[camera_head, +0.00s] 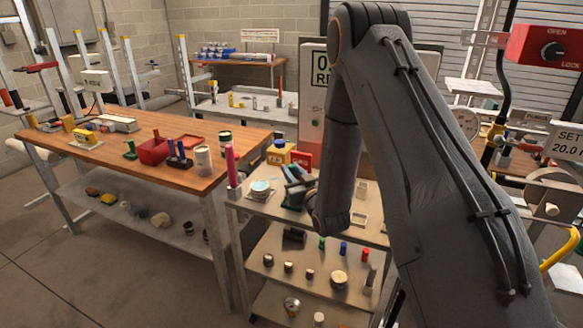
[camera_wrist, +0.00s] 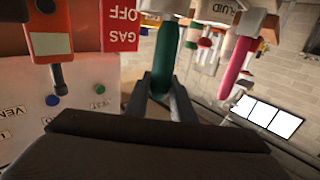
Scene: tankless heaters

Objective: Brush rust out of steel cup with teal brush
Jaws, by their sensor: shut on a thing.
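My gripper (camera_wrist: 163,88) is shut on the teal brush (camera_wrist: 164,62), whose handle shows between the two fingers in the wrist view. The brush's bristle end cannot be made out. In the head view my gripper (camera_head: 292,182) is above the top of the small cart, partly hidden by my arm. A short round metal-looking vessel with a pale bluish top (camera_head: 261,189) stands on the cart top, just left of my gripper. I cannot tell for sure that it is the steel cup, and rust inside it is not visible.
A pink upright handle (camera_head: 230,162) stands at the cart's left corner. A yellow container (camera_head: 277,156) and a red box (camera_head: 301,159) stand behind my gripper. The wooden bench (camera_head: 130,160) at left holds a red bin (camera_head: 153,151) and a white can (camera_head: 203,160).

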